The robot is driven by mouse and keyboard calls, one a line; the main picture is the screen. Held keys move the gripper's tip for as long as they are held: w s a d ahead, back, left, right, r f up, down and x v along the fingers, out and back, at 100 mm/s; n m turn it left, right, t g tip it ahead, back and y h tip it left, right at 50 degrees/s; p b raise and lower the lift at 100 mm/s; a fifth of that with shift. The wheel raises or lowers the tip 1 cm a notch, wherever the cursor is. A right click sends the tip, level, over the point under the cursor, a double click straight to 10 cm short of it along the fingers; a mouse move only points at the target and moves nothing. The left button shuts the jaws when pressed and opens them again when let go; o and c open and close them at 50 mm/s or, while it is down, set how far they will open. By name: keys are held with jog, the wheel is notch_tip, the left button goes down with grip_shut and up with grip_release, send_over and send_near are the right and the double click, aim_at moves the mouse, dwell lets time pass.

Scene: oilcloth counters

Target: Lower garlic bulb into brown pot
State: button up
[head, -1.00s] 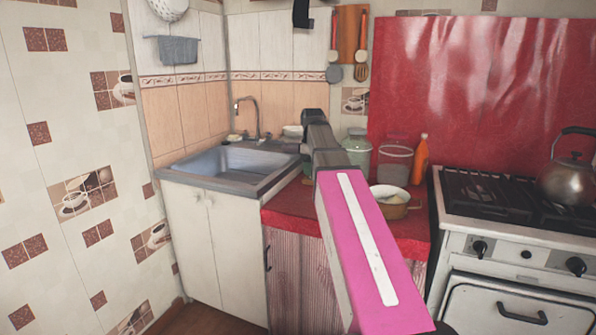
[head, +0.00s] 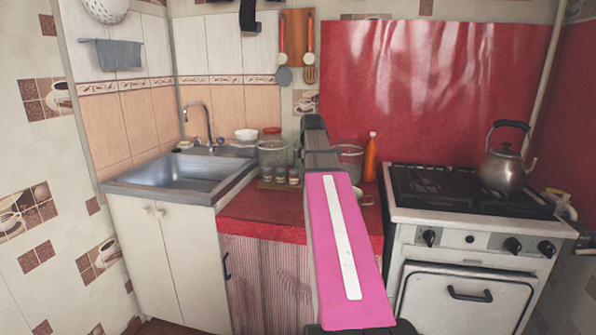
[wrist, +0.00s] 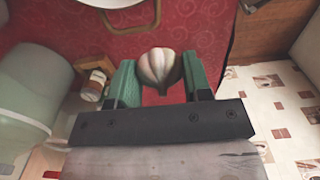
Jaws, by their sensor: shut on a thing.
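The garlic bulb (wrist: 160,67), white with pinkish streaks, sits between the two green fingers of my gripper (wrist: 158,76) in the wrist view. The gripper is shut on it and holds it over the red counter's front part. The brown pot (wrist: 130,18) shows only in part at the top left of the wrist view, apart from the bulb. In the head view, a sliver of the pot (head: 367,199) shows right of my pink arm, which hides the rest. The gripper's fingers and the bulb are hidden in the head view.
Small jars (wrist: 92,86) and a large pale green container (wrist: 35,75) stand left of my gripper in the wrist view. An orange bottle (head: 371,158) stands at the counter's back. The sink (head: 180,183) is left, the stove (head: 455,215) right. The red counter's front (head: 262,228) is clear.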

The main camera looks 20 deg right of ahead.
jog(key=s+d+f, duration=0.1)
jog(key=d+f, duration=0.1)
jog(key=d, duration=0.6)
jog(key=shift+s+f, duration=0.2)
jog(key=shift+f, duration=0.05)
jog(key=shift+d+f, duration=0.1)
dwell(0.4)
jog(key=shift+f, duration=2.65)
jog(key=shift+f, duration=2.45)
dwell(0.7)
jog(key=o, duration=1)
jog(key=shift+c, duration=0.2)
jog(key=shift+r, duration=0.1)
